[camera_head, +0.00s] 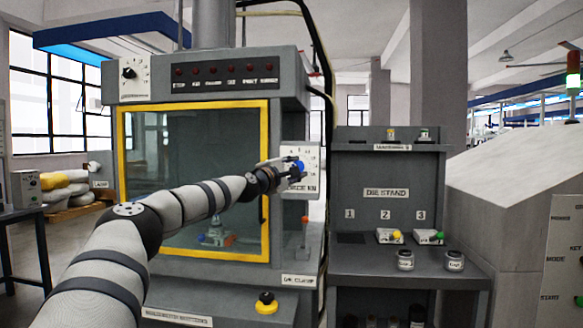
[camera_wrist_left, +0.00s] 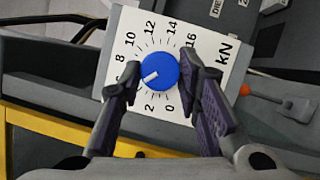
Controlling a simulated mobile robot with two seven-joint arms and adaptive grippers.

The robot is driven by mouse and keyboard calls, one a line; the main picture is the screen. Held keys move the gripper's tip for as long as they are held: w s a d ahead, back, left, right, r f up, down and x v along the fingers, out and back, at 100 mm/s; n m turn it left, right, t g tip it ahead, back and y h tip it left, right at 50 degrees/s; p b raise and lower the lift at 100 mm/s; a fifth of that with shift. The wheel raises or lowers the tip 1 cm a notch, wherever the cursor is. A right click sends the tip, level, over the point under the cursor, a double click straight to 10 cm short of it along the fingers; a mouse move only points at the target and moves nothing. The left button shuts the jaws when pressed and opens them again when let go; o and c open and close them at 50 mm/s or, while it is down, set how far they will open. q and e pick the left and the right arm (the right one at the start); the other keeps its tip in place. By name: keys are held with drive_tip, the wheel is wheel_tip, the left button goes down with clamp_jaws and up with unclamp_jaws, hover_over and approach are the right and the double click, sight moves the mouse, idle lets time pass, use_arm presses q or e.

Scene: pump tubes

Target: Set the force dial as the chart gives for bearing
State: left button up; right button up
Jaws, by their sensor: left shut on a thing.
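The force dial is a blue knob (camera_wrist_left: 159,72) with a white pointer, on a white scale plate (camera_wrist_left: 205,45) marked kN, running from 0 to 16. The pointer aims down-left in the left wrist view, between 2 and 8; the finger there covers part of the scale. My left gripper (camera_wrist_left: 165,95) is shut on the knob, one finger on each side. In the head view, the left gripper (camera_head: 283,172) reaches the force plate (camera_head: 312,155) at the press's right side. My right gripper is not in view. I see no readable force chart.
The grey press has a yellow-framed window (camera_head: 265,215), another dial (camera_head: 129,73) at upper left and a black button on yellow (camera_head: 265,303). The die stand (camera_head: 385,170) on the right holds dies and jars. An orange-tipped lever (camera_wrist_left: 246,90) is close to my right finger in the wrist view.

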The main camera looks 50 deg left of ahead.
use_arm(q)
drive_tip(key=shift+r+m+g+p, duration=0.2)
drive_tip(key=shift+m+g+p, duration=0.15)
drive_tip(key=shift+m, duration=1.05)
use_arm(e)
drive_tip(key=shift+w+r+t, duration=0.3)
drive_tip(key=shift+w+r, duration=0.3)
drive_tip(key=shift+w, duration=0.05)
use_arm(q)
drive_tip(key=shift+h, duration=0.3)
drive_tip(key=o, duration=1.1)
drive_tip(key=shift+f, duration=0.1)
drive_tip(key=shift+o, duration=0.2)
